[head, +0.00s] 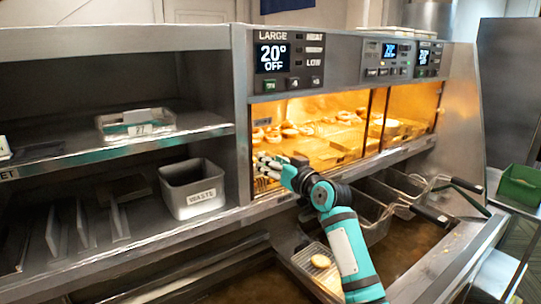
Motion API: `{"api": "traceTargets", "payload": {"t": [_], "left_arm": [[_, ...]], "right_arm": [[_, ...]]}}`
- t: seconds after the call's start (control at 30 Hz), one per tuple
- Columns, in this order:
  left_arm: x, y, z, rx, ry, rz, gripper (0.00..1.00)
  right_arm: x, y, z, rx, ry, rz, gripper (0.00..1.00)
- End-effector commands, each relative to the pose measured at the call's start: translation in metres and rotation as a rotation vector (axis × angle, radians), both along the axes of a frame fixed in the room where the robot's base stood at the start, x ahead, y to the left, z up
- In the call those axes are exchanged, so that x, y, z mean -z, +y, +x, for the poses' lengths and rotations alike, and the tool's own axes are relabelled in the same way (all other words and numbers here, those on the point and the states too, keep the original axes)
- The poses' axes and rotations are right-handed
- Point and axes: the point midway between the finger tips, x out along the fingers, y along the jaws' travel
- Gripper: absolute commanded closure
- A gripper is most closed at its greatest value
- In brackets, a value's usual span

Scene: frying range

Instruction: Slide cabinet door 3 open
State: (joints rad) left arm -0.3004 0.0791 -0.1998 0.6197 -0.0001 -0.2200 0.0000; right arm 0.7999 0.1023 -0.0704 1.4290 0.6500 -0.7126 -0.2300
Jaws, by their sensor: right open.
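The lit heated cabinet has a glass front with a wide left section (330,118) and narrower sections (412,112) at the right. Dark upright edges part the sections. No door number is readable, so I cannot tell which one is door 3. My right gripper (265,166) is open and empty, its pale fingers spread at the lower left corner of the wide section. I cannot tell whether it touches the glass or frame. Ring-shaped food shows behind the glass. My left gripper is out of view.
Open steel shelves stand at the left, with a WASTE bin (192,189) and a small tray (136,124). Fryer baskets (372,215) with protruding dark handles lie below the cabinet at the right. A wire tray (305,264) is beneath my right arm. A green container (519,186) is far right.

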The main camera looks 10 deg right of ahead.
Motion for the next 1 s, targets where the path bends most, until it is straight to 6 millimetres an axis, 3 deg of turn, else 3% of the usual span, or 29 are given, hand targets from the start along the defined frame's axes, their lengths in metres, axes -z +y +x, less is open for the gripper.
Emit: {"api": "traceTargets", "payload": {"t": [0.43, 0.8, 1.0], "left_arm": [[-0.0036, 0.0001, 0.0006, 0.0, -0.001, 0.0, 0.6], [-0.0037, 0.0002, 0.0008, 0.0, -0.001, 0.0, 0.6], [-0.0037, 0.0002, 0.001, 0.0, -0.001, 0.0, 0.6]], "right_arm": [[0.0008, 0.004, 0.0094, 0.0, 0.001, -0.001, 0.53], [0.0009, 0.0039, 0.0092, 0.0, 0.001, 0.0, 1.0], [0.001, 0.004, 0.0091, 0.0, 0.001, 0.0, 1.0]]}}
